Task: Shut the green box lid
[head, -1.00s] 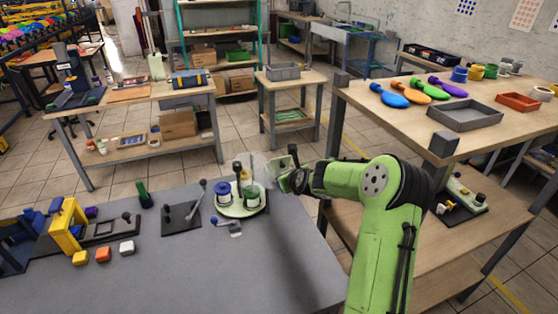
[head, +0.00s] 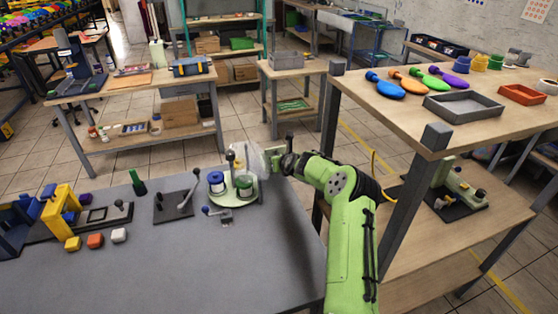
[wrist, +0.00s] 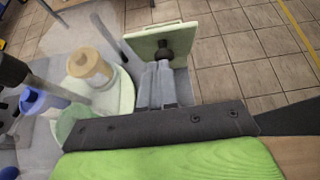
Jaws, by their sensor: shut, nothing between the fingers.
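A pale green square panel with a dark round knob, which looks like the green box lid (wrist: 183,52), stands tilted at the top of the wrist view. My gripper (wrist: 165,72) is shut, with its fingertips close to the knob; I cannot tell whether they touch. In the head view my gripper (head: 287,162) is at the right end of the grey table, beside a clear hood (head: 250,160) and a round pale green base (head: 226,203). The panel is small and partly hidden there. No object is held between the fingers.
On the base stand a blue-and-white spool (head: 216,183) and a tan-topped pot (wrist: 90,66). A lever on a dark plate (head: 173,207) stands to the left. The wooden bench (head: 400,112) with a dark corner post (head: 435,137) is close on my arm's right.

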